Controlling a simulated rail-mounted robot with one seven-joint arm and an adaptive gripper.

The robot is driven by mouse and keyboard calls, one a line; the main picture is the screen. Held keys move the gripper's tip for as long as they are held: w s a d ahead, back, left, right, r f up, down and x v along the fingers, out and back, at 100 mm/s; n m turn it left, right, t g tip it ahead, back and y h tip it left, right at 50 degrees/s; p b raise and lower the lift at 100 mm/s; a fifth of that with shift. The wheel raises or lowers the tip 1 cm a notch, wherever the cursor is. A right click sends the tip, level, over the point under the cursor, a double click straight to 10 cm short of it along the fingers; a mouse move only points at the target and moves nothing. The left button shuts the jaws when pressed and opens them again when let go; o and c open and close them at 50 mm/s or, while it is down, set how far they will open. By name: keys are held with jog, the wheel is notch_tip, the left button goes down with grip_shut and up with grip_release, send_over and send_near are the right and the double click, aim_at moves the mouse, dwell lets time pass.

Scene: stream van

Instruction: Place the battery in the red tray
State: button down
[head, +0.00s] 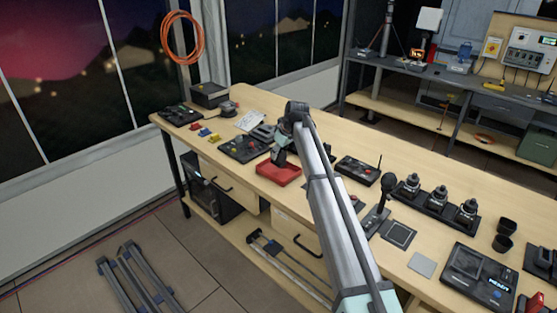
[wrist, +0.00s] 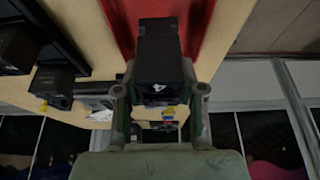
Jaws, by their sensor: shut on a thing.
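The battery (wrist: 160,52) is a black block with a white mark, held between the two fingers of my gripper (wrist: 158,98) in the wrist view. The red tray (wrist: 205,45) shows behind the battery there, on both sides of it. In the head view the red tray (head: 278,174) sits near the front edge of the wooden table, and my gripper (head: 281,157) is over it, pointing down. My arm and gripper hide part of the tray. I cannot tell whether the battery touches the tray floor.
Small red, blue and yellow pieces (head: 205,132) lie farther left. A microphone (head: 386,190) stands upright right of my arm.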

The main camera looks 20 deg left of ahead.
aim_at(278, 161)
jog(key=shift+f+p, duration=0.4)
jog(key=shift+f, duration=1.55)
jog(key=shift+f, duration=0.15)
jog(key=c, duration=0.7)
grip_release()
jog(key=b+v, duration=0.2)
jog(key=v, duration=1)
jog(key=shift+b, duration=0.35)
